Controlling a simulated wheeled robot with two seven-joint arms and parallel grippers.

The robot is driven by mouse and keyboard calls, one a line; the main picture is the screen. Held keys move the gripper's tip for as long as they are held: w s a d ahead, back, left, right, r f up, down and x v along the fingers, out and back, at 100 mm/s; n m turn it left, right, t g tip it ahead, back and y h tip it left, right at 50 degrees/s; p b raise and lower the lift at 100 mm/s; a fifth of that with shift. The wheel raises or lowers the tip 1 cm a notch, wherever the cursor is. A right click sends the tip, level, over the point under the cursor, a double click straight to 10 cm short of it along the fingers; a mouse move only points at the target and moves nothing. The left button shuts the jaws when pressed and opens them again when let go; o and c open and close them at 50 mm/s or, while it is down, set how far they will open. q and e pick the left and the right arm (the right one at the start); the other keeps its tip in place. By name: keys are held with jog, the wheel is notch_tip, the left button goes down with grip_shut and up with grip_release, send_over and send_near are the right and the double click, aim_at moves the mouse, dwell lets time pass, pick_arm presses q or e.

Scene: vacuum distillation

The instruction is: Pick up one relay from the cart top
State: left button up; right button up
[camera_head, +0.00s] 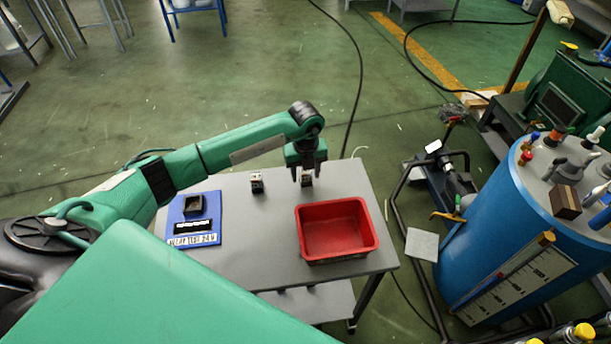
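Two small relays with dark and pale parts stand on the grey cart top (250,240). One relay (257,183) stands alone near the back edge, left of my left gripper. The other relay (307,180) is at the fingertips of my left gripper (307,178), which points down just behind the red bin. The fingers look spread apart, with the relay low between or just behind them. I cannot tell whether they touch it. My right gripper is not in view.
An empty red bin (337,232) stands on the cart's right side. A blue board (194,218) with a dark block lies on the left. A blue tank (500,235) and a hand truck frame (402,190) stand right of the cart.

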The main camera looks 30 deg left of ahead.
pick_arm(q)
jog(key=c, duration=0.8)
jog(key=shift+r, duration=0.1)
jog(key=shift+c, duration=0.2)
